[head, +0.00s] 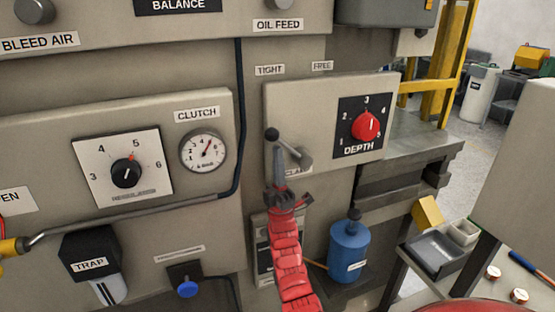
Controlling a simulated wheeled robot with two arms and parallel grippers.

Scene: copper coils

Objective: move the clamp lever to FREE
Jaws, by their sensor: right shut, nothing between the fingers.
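The clamp lever (294,152) is a grey arm on a round hub, with a black ball knob (271,134) at its end. It points up and to the left, towards the TIGHT label (270,70). The FREE label (322,66) is up and to the right of it. My right gripper (278,150) is shut and empty, at the end of the red arm from below. Its tips appear just under the knob, left of the hub; I cannot tell whether they touch the lever. The gripper partly covers the clamp's name label (292,173). My left gripper is not in view.
A red DEPTH dial (366,126) sits right of the lever on the same panel. A pressure gauge (203,151) and a black knob (126,173) are to the left. A dark cable (239,120) runs between the panels. A blue bottle (349,248) stands below right.

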